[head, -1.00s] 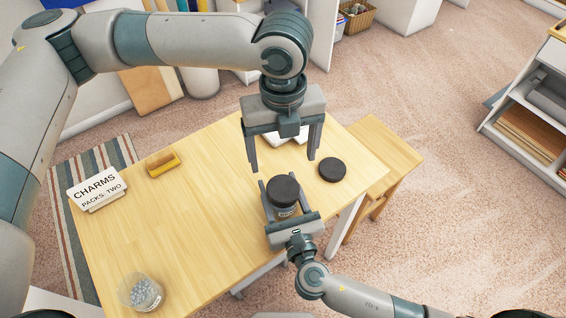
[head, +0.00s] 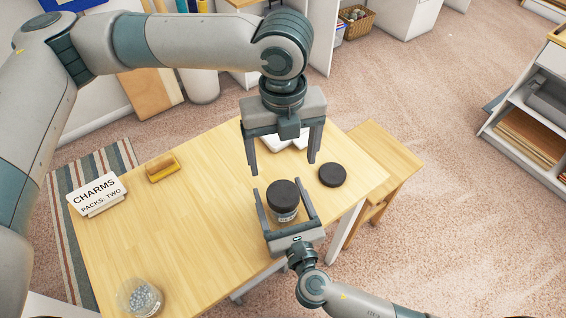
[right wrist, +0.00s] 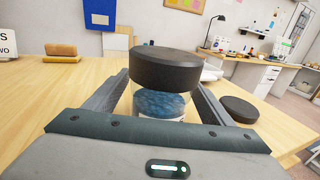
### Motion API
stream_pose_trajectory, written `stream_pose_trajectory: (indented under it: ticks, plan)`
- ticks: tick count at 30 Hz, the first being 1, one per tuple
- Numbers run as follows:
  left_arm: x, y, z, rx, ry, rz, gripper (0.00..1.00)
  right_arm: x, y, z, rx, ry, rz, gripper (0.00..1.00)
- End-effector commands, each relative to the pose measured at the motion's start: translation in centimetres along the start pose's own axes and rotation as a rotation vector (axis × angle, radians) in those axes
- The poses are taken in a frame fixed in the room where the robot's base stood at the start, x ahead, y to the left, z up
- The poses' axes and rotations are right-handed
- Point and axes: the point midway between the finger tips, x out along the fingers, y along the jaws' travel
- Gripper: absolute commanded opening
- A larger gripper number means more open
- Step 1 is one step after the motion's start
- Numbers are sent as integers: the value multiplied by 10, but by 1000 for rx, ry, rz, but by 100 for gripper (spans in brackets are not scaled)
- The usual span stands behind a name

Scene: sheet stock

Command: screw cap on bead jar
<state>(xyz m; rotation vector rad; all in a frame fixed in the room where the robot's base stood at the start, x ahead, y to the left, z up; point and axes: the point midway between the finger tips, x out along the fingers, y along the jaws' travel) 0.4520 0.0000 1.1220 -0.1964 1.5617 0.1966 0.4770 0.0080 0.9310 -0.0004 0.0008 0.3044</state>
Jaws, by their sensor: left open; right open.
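The bead jar (head: 286,214) stands on the table with a black cap (head: 283,194) on its top. In the right wrist view the jar (right wrist: 160,104) shows blue beads under the black cap (right wrist: 165,68); I cannot tell how tightly the cap sits. My right gripper (head: 283,187) is open, its fingers on either side of the jar. My left gripper (head: 282,168) is open and empty above and behind the jar, pointing down. A second black cap or lid (head: 332,175) lies flat on the table to the right of the jar; it also shows in the right wrist view (right wrist: 239,109).
A clear container of pale beads (head: 140,296) stands at the table's near left. A "CHARMS" sign (head: 97,194) and a yellow-brown block (head: 162,167) are at the left. A white item (head: 285,141) lies behind my left gripper. The table's middle left is clear.

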Motion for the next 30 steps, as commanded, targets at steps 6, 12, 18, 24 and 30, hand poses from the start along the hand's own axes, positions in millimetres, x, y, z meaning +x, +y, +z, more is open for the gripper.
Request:
stream_pose_trajectory:
  ticks: [6, 12, 18, 24, 30]
  plan:
    - [9, 0, 0, 0, 0, 0, 80, -24, 0, -3, 3, 2, 0, 76]
    - [22, 0, 0, 0, 0, 0, 80, -61, 0, -4, 3, 3, 1, 76]
    - [35, 0, 0, 0, 0, 0, 80, -102, 0, -5, 2, 3, 1, 76]
    - [46, 0, 0, 0, 0, 0, 80, -139, 0, -4, 2, 3, 0, 76]
    - [52, 0, 0, 0, 0, 0, 80, -161, 0, -3, 1, 3, 0, 76]
